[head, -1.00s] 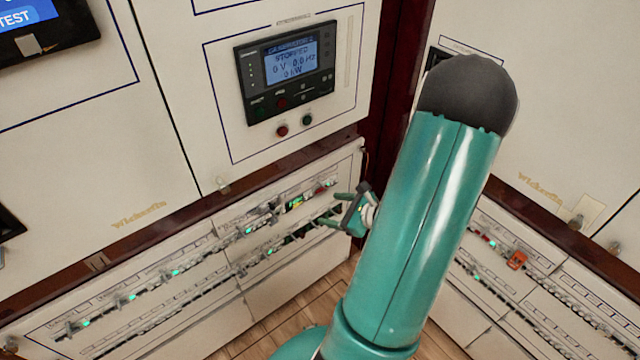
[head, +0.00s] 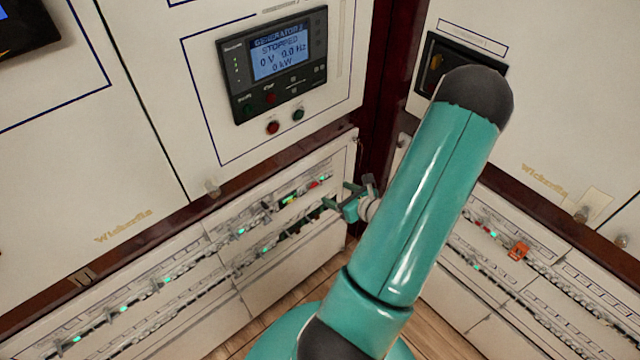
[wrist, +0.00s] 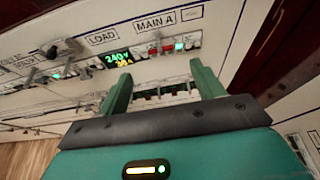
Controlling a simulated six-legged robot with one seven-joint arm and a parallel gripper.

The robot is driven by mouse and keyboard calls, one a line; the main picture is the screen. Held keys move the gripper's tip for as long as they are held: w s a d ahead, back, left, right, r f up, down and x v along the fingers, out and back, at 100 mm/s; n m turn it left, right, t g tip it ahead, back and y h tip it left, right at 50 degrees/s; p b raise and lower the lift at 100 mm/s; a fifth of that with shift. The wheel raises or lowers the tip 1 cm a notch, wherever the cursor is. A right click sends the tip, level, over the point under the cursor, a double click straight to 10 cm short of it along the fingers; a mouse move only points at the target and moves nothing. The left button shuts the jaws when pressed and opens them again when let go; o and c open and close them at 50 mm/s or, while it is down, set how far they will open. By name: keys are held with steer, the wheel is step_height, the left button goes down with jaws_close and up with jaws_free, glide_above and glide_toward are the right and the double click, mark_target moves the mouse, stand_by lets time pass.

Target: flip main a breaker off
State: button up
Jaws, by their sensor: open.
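The MAIN A label (wrist: 155,20) shows at the top of the wrist view. In the head view my gripper (head: 334,194) is close to the panel's right end; contact cannot be told.
A green display (wrist: 118,58) reading about 240 V sits left of the breaker, by the LOAD label (wrist: 102,38). More breaker rows (head: 160,282) extend left. A generator screen (head: 280,60) is above. Another panel (head: 540,265) stands at right, with a dark corner post between.

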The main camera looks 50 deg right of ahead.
mark_target(321, 183)
steer(key=x, duration=0.9)
steer(key=shift+r, duration=0.1)
steer(key=c, duration=1)
